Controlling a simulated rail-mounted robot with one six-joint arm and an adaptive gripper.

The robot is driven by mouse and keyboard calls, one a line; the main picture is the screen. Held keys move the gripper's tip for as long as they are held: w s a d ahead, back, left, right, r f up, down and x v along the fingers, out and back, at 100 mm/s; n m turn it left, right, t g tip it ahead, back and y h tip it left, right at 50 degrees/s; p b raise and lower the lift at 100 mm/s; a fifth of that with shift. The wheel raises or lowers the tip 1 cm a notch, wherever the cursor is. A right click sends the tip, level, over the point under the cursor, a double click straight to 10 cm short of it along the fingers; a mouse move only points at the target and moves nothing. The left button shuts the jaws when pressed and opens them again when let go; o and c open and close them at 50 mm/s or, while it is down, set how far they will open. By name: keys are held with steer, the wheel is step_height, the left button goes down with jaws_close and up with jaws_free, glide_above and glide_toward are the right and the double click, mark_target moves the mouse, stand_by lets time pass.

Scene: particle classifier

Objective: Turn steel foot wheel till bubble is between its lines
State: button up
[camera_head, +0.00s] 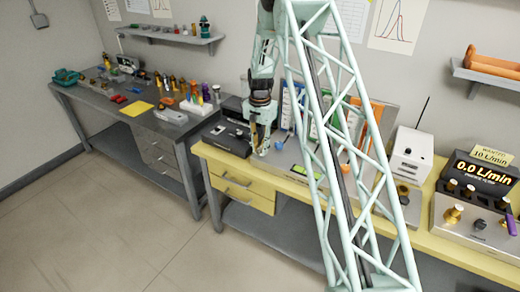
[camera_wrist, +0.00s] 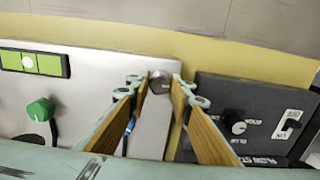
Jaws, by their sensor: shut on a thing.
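The steel foot wheel (camera_wrist: 160,84) is a small round grey knob at the corner of a light panel (camera_wrist: 100,85) in the wrist view. My gripper (camera_wrist: 161,80) has its two tan-padded fingers on either side of the wheel, shut on it. In the head view my gripper (camera_head: 260,150) reaches down to the yellow bench, and the wheel is hidden there. A bright green level vial (camera_wrist: 34,62) with dark lines sits at the upper left in the wrist view.
A green knob (camera_wrist: 40,110) stands on the panel below the vial. A dark box with dials (camera_wrist: 245,120) is close on the right of my gripper. In the head view a white box (camera_head: 410,155) and a flow readout (camera_head: 482,172) stand further right.

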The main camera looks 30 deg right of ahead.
mark_target(260, 149)
steer(key=m, duration=0.6)
steer(key=shift+m, duration=0.4)
stand_by(0.4)
steer(key=o, duration=0.8)
steer(key=shift+o, duration=0.2)
steer(key=shift+r, duration=0.1)
step_height(260, 149, up, 12)
stand_by(0.3)
stand_by(0.5)
